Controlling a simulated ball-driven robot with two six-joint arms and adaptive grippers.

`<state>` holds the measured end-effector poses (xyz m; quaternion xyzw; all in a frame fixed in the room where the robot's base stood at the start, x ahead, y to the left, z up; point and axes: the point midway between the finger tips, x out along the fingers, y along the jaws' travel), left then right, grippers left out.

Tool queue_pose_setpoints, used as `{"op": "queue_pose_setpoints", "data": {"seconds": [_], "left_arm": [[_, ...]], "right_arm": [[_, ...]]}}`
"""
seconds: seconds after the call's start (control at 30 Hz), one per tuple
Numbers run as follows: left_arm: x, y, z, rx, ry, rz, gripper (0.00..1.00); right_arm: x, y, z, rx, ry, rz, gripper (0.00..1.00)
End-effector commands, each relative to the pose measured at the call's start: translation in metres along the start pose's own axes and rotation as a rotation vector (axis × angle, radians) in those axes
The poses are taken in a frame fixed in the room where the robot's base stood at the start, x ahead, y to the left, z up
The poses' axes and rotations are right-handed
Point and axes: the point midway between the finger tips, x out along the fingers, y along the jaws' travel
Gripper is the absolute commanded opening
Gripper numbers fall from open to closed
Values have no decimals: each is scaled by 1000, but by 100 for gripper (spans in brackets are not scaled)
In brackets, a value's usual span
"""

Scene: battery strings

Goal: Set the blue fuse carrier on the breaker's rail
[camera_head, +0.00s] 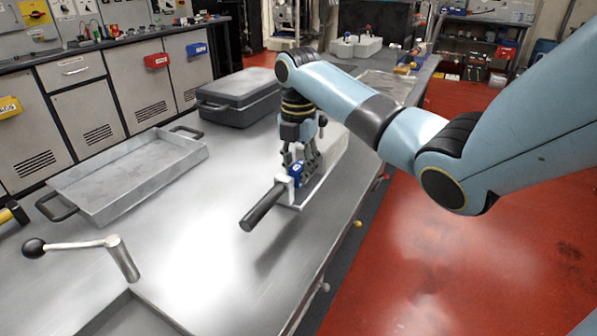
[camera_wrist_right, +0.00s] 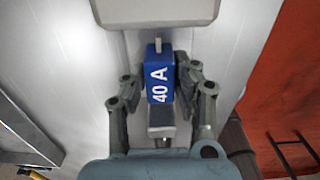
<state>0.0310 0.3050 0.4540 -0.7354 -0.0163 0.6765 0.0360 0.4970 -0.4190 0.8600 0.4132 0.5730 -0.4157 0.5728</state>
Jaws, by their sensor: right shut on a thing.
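The blue fuse carrier (camera_head: 296,171) is between the fingers of my right gripper (camera_head: 301,160), low over the breaker. In the right wrist view the carrier (camera_wrist_right: 159,72) reads "40 A", with a finger of the gripper (camera_wrist_right: 159,84) on each side. The breaker is a pale long block (camera_head: 328,165) with a white bracket (camera_head: 282,184) and a thick dark handle (camera_head: 262,208) toward the front. The gripper hides part of it. I cannot tell whether the carrier touches the rail. My left gripper is out of view.
A shallow metal tray (camera_head: 84,200) and a dark grey case (camera_head: 210,104) lie left of the breaker. A crank with a black ball knob (camera_head: 34,248) stands at the front left. The bench's right edge runs close beside the breaker. Bare bench lies between tray and breaker.

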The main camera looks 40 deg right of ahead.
Motion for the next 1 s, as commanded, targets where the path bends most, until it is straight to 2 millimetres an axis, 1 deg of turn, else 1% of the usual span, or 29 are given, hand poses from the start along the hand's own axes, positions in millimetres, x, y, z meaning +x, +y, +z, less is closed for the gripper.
{"op": "queue_pose_setpoints", "data": {"seconds": [0.03,0.07,0.37,0.4,0.57,0.87,0.97,1.0], "left_arm": [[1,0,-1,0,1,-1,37],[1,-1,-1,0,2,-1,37],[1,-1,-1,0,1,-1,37],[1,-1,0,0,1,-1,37],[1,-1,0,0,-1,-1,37],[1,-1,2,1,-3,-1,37],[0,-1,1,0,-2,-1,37],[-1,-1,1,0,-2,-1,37]], "right_arm": [[6,0,0,0,1,-1,0],[8,0,0,0,1,0,0],[9,0,0,0,0,1,0],[10,0,0,0,0,1,28],[10,0,0,0,0,1,49],[8,0,0,0,0,1,50],[-2,0,1,1,-1,2,50],[-8,0,1,1,-2,3,50]]}}
